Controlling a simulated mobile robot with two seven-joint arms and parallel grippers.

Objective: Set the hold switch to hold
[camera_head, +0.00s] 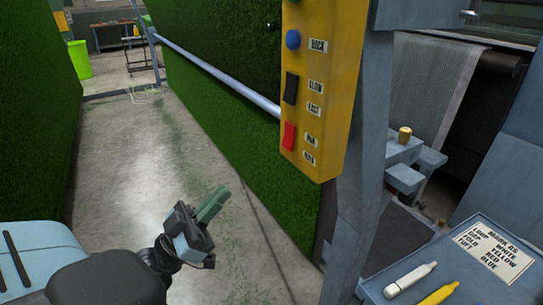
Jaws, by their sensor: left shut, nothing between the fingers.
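The yellow control box (325,95) hangs on a grey post right of the middle. Its lowest control is a red rocker switch (289,136) beside two small labels, whose words are too small to read surely; this looks like the hold switch. I cannot tell which way it is tipped. My right gripper is out of view.
Green turf walls stand on both sides of a concrete aisle (140,150). A metal rail (220,75) runs along the right turf. At lower right, a blue-grey tray (452,240) holds a label card, a white marker (409,279) and a yellow marker (438,294).

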